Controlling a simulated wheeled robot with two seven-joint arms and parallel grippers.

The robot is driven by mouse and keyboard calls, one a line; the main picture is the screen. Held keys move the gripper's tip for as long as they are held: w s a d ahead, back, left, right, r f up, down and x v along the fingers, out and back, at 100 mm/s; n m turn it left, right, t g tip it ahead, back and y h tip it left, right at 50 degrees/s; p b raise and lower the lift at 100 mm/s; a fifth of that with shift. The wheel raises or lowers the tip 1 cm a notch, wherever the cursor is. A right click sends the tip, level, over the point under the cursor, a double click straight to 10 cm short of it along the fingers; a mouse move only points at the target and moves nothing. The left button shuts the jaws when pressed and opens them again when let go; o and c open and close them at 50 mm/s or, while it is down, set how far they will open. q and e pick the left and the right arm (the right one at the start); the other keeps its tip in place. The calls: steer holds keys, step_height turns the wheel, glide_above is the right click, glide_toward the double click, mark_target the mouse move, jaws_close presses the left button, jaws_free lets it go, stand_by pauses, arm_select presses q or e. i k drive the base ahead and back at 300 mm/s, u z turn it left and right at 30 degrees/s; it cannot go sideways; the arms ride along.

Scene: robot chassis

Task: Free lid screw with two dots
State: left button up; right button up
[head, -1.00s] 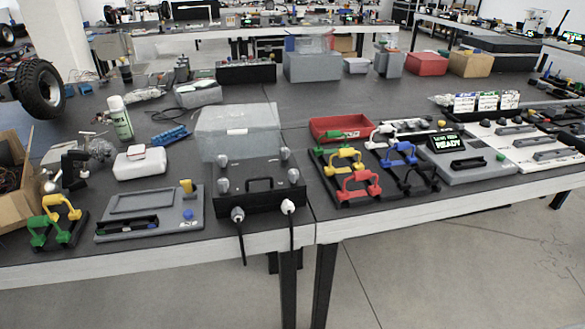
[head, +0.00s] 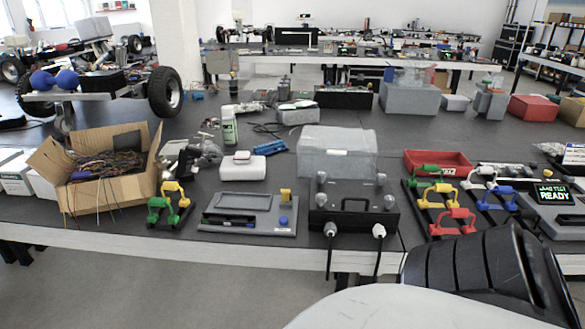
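The black box (head: 353,217) stands at the table's front edge, right of the middle in the head view. Its flat lid carries a dark handle and light grey knob-like screws near the corners, such as the front left screw (head: 321,198) and the front right screw (head: 389,202). Dot marks on the screws are too small to make out. Two cables with white plugs hang from its front. Neither gripper shows; a black ribbed part and a pale part of my own body fill the lower right corner.
A cardboard box of wires (head: 104,187) sits at the left.

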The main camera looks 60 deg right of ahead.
mark_target(389, 200)
steer(key=u, duration=0.5)
steer(key=k, duration=0.95)
steer(key=z, duration=1.3)
